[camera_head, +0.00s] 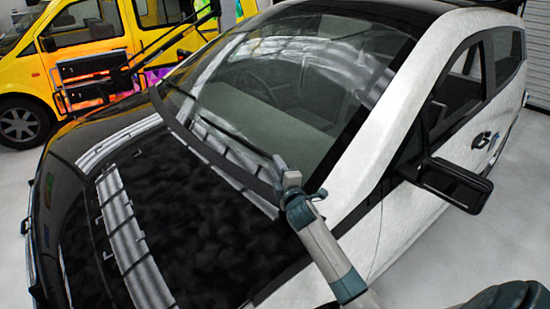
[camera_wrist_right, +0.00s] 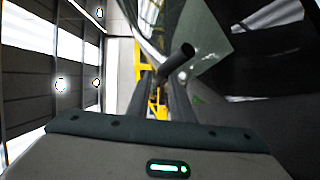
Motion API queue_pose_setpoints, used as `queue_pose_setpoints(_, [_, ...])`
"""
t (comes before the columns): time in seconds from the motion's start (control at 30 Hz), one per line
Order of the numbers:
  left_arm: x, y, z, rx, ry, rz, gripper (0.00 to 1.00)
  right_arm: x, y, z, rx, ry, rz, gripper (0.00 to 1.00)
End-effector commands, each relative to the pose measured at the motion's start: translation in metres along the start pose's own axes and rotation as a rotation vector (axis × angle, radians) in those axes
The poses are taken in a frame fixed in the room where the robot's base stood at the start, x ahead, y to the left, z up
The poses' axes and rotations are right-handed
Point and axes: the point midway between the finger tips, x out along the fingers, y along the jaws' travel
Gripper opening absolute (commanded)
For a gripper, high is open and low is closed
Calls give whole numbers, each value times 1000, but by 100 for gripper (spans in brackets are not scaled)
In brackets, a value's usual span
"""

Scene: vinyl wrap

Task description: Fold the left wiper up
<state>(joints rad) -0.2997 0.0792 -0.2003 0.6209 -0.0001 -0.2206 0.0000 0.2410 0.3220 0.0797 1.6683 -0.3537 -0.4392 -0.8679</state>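A dark wiper (camera_head: 232,138) lies low across the windshield (camera_head: 290,90), running down and right towards my right gripper. My right gripper (camera_head: 281,172) is at the lower right of the glass, close to the wiper's right end. In the right wrist view, two dark fingers (camera_wrist_right: 163,95) stand a narrow gap apart, and a short dark rod (camera_wrist_right: 180,57) with a round end is at their tips. I cannot tell whether the fingers grip it. A second long black bar (camera_head: 172,40) rises at the far left of the windshield. My left gripper is out of view.
The white car's dark hood (camera_head: 210,235) spreads below the glass. A side mirror (camera_head: 455,184) sticks out right of my right arm. A yellow van (camera_head: 85,35) stands at the back left. Grey floor is open at the lower right.

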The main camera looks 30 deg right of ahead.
Motion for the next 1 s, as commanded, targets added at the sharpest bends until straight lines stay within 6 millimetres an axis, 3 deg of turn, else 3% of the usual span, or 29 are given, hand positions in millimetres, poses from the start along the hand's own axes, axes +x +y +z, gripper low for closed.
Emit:
queue_pose_setpoints(0.3, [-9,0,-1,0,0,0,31,33,1,0,0,-1,0,20])
queue_pose_setpoints(0.73, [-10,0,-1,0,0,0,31,38,0,0,0,0,0,20])
queue_pose_setpoints(0.77, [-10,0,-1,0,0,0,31,38,0,0,0,0,0,18])
queue_pose_setpoints(0.83, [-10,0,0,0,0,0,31,38,0,0,0,0,0,1])
queue_pose_setpoints(1.0, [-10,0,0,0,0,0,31,38,0,0,0,0,0,0])
